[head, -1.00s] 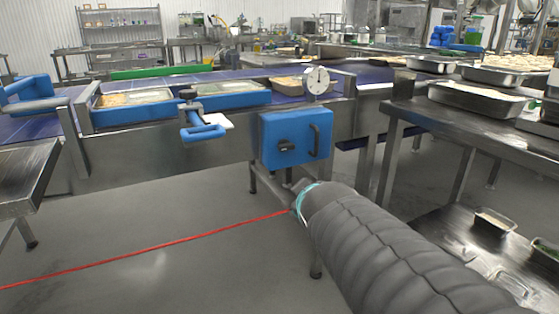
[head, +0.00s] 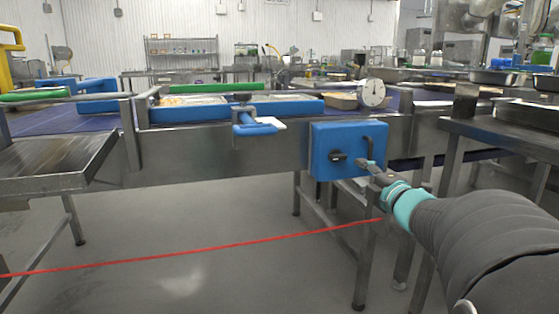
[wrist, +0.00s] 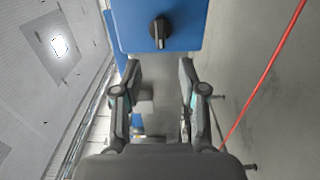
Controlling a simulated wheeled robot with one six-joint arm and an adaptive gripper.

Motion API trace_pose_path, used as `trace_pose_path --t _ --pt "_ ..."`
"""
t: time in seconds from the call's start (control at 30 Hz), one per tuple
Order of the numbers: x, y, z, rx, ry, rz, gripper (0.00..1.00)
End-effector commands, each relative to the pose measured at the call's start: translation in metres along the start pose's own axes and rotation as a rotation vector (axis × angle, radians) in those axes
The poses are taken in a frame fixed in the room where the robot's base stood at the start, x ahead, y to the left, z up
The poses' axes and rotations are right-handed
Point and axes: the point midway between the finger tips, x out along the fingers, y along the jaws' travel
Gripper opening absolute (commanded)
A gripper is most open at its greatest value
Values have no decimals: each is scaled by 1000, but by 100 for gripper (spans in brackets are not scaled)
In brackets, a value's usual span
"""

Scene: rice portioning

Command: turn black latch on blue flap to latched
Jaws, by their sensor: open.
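The blue flap (head: 325,142) hangs on the front side of the conveyor frame in the head view. In the head view my gripper (head: 368,170) is at the flap's lower right.
A steel table (head: 515,128) is at right. A red line (head: 200,251) crosses below; the floor is clear.

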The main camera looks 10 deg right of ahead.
Motion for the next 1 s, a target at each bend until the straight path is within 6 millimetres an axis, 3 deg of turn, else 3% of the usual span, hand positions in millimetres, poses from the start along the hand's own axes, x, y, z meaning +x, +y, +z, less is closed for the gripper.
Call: trace_pose_path --t 0.5,0.7,1.0 --pt "93 -1 0 3 0 -1 42" --pt "110 0 0 2 -1 -1 42" --pt "113 0 0 2 -2 0 42"
